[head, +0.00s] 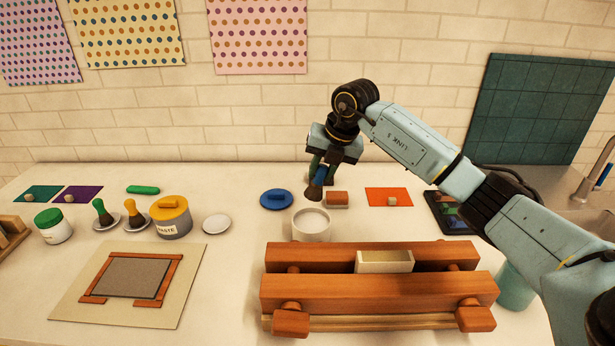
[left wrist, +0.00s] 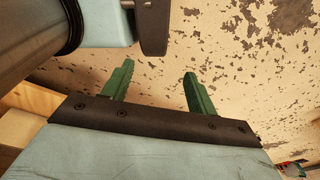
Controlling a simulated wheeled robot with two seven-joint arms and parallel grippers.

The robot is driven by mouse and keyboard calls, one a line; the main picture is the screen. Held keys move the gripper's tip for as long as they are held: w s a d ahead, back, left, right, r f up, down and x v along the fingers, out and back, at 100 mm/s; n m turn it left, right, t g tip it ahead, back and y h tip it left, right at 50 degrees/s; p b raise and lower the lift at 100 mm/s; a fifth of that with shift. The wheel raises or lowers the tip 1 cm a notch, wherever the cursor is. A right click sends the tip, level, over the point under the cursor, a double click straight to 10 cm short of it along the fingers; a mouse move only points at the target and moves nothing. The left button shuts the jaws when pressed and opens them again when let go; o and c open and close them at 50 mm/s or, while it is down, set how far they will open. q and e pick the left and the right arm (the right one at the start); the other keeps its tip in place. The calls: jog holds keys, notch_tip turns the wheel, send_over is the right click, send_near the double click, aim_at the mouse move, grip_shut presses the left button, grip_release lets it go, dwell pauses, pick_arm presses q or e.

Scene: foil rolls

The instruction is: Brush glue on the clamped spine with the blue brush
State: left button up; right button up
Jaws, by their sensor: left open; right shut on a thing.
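My right gripper (head: 323,165) is shut on the blue brush (head: 318,182) and holds it bristles down. The brush tip hangs just above or at the rim of a white pot (head: 311,226); I cannot tell whether it touches. The clamped spine (head: 385,261) is a pale block held between the two wooden beams of the press (head: 370,291), in front of and right of the pot. My left gripper (left wrist: 158,92) shows only in the left wrist view, with its green fingers apart and nothing between them.
A blue lid (head: 276,199) and a wooden block (head: 337,198) lie behind the pot. Green and yellow brushes (head: 135,214) stand by a paste tub (head: 171,219) at left. A tablet (head: 449,212) lies at right.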

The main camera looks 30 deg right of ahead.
aim_at(319, 197)
jog(key=shift+w+f, duration=0.2)
jog(key=shift+f, duration=0.35)
jog(key=shift+w+f+b, duration=0.2)
jog(key=shift+w+b, duration=0.05)
jog(key=shift+b, duration=0.1)
jog(key=shift+w+f, duration=0.1)
jog(key=shift+s+f+b, duration=0.2)
jog(key=shift+f+b, duration=0.2)
jog(key=shift+b, duration=0.05)
notch_tip(319, 197, down, 4)
jog(key=b, duration=0.3)
jog(key=shift+w+r, duration=0.1)
jog(key=shift+r, duration=0.05)
jog(key=shift+f+b, duration=0.5)
pick_arm(q)
notch_tip(319, 197, down, 6)
jog(key=shift+s+f, duration=0.25)
jog(key=shift+s, duration=0.1)
jog(key=shift+f+b, duration=0.3)
pick_arm(e)
jog(key=shift+f, duration=0.6)
